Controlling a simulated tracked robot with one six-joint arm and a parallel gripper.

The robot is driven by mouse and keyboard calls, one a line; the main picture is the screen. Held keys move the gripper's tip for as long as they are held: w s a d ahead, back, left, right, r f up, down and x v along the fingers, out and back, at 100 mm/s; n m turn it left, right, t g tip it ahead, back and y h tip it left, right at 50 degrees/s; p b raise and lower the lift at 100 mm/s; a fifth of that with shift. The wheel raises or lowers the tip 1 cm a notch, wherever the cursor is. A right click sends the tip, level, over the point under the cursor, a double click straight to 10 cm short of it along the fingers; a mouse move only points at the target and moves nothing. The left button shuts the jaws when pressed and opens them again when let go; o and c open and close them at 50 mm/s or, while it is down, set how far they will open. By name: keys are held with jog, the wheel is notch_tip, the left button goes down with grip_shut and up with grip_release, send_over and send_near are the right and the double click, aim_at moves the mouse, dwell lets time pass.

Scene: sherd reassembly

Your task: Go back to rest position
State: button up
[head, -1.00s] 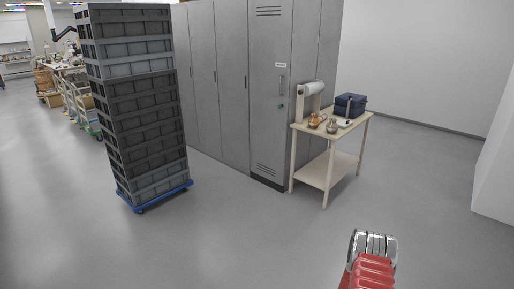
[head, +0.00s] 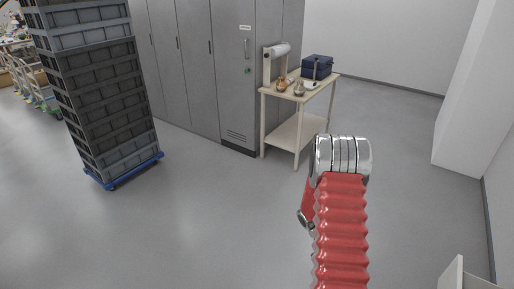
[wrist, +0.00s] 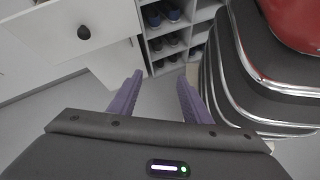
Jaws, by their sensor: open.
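In the wrist view, my gripper (wrist: 158,95) shows two purple fingers spread apart with nothing between them, only grey floor beyond. In the head view, my arm's red bellows sleeve and silver ring stand at the lower right of centre. The gripper itself cannot be made out in the head view.
A small table (head: 290,95) with pots and a dark blue box (head: 317,66) stands beside grey lockers (head: 235,65). Grey crates (head: 100,95) are stacked on a blue dolly (head: 125,172). The wrist view shows a shoe rack (wrist: 170,42), white drawers (wrist: 60,35) and stacked chrome-edged seats (wrist: 265,85) close by.

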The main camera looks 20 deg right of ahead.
jog(key=w+a+r+m+t, duration=0.1)
jog(key=w+a+r+t, duration=0.3)
jog(key=a+r, duration=0.5)
jog(key=w+a+r+m+t, duration=0.1)
jog(key=w+a+r+t, duration=0.3)
jog(key=a+r, duration=0.55)
jog(key=s+a+r+n+t+y, duration=0.2)
jog(key=s+a+r+t, duration=0.2)
jog(key=a+r+t, duration=0.4)
jog(key=a+r, duration=0.5)
jog(key=r, duration=0.3)
jog(key=shift+a+r+n, duration=0.3)
jog(key=shift+a, duration=0.1)
jog(key=shift+c, duration=0.5)
jog(key=shift+c, duration=1.1)
